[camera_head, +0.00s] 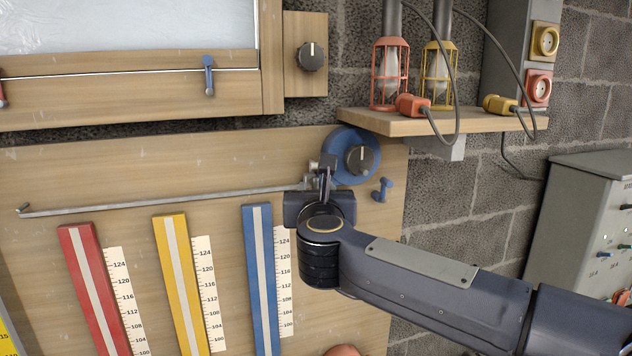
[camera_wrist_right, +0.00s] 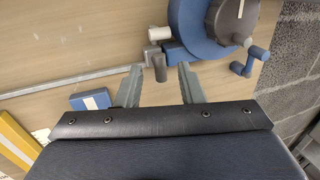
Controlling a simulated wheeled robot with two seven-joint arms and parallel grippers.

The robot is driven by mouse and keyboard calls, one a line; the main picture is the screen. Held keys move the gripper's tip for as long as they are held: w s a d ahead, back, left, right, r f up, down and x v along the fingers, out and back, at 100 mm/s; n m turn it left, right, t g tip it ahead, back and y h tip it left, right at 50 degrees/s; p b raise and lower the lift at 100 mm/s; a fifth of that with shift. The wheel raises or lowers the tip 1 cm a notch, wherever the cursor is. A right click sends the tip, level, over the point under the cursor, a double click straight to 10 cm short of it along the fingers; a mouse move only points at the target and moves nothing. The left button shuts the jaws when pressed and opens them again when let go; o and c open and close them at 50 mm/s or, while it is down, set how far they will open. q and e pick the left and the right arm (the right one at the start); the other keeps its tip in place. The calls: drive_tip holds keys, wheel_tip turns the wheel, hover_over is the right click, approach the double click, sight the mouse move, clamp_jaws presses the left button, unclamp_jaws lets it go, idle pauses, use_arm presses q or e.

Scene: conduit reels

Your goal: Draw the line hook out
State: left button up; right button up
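A blue reel (camera_head: 343,145) with a dark knob is mounted on the wooden board; it also shows in the wrist view (camera_wrist_right: 190,22). At its lower left sits a small grey metal fitting with a short peg (camera_wrist_right: 159,68), which looks like the line hook. In the head view the gripper (camera_head: 325,175) partly hides the fitting. My left gripper is not in view.
Red (camera_head: 98,290), yellow (camera_head: 181,285) and blue (camera_head: 262,280) strips with number scales stand below the rod. A blue crank handle (camera_head: 382,189) sits right of the reel. A wooden shelf (camera_head: 440,124) with caged lamps juts out above right. A grey cabinet (camera_head: 580,215) stands at right.

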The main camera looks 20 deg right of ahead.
drive_tip(key=shift+x, duration=0.8)
clamp_jaws()
